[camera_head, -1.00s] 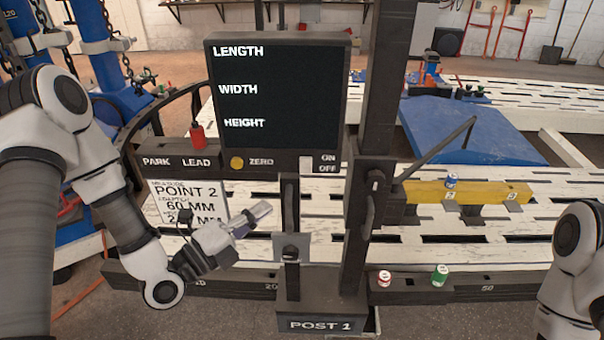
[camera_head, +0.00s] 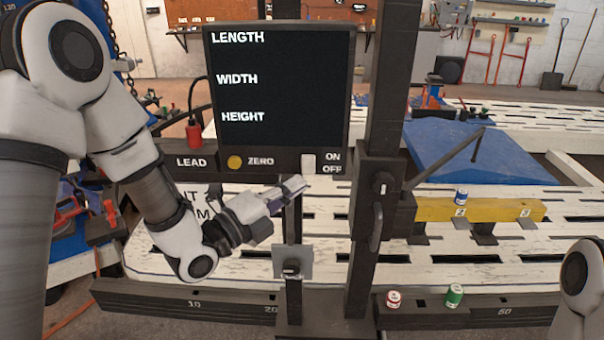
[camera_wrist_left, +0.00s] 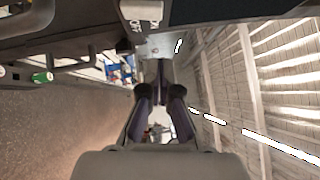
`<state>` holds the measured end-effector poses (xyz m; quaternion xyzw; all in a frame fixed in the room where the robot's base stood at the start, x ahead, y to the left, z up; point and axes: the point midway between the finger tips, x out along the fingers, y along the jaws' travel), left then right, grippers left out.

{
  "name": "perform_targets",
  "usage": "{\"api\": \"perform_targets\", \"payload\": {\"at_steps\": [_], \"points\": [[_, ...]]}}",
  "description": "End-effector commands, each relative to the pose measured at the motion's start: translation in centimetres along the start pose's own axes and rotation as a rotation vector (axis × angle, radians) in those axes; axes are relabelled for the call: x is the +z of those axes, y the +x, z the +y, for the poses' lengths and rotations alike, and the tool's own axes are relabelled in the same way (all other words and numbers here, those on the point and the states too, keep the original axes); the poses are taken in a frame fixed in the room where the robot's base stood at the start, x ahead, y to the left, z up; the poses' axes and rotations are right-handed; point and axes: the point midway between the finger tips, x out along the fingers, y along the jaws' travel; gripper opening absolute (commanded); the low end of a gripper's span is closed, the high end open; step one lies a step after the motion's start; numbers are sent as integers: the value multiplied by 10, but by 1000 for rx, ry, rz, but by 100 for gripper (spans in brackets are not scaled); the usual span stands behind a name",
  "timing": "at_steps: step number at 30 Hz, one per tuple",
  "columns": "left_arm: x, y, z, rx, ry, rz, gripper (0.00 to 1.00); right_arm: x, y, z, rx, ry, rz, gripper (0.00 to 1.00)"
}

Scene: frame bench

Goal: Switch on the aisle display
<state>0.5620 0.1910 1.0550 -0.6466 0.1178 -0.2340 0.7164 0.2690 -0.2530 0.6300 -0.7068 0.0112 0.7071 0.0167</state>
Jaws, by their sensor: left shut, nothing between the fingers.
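The aisle display (camera_head: 280,90) is a dark panel on a post, with LENGTH, WIDTH and HEIGHT labels and no values lit. Its white rocker switch (camera_head: 308,163) sits at the lower right beside the ON and OFF labels. The switch also shows at the top of the left wrist view (camera_wrist_left: 142,10).
A yellow ZERO button (camera_head: 234,162) and a red plug (camera_head: 194,134) are left of the switch. A metal plate (camera_head: 292,262) is on the post below my gripper. A dark upright with a lever (camera_head: 377,228) stands to the right. Red and green cans (camera_head: 454,295) sit on the front rail.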

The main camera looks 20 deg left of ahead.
Motion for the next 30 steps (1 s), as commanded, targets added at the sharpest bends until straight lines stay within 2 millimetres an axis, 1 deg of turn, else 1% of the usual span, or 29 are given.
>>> {"api": "perform_targets", "payload": {"at_steps": [1, 3, 6, 9, 13, 21, 23, 25, 27, 30], "points": [[0, 12, -3, 3, 7, 3, 0, 0, -7, 0, 0, 0, 0, 0], [0, 26, -4, 0, 4, 3, 0, 0, -11, 0, 0, 0, 0, 0], [17, 38, -4, -2, -2, -3, 0, 0, -18, 0, 0, 0, 0, 0], [25, 46, -3, -2, -1, -2, 0, 0, -20, 0, 0, 0, 0, 0], [29, 49, -1, 1, -2, -1, 0, 0, -21, 0, 0, 0, 0, 0], [29, 50, -1, 1, -3, -1, 0, 0, -21, 0, 0, 0, 0, 0], [31, 51, -4, 11, -13, -1, 0, 0, -25, 0, 0, 0, -1, 0], [35, 56, -9, 43, -45, -1, 0, 0, -33, 0, 0, 0, -1, 0], [34, 54, -2, 48, -49, 0, 0, 0, -28, 0, 0, 0, 0, 0], [34, 54, -2, 48, -49, 0, 0, 0, -28, 0, 0, 0, -1, 0]]}}
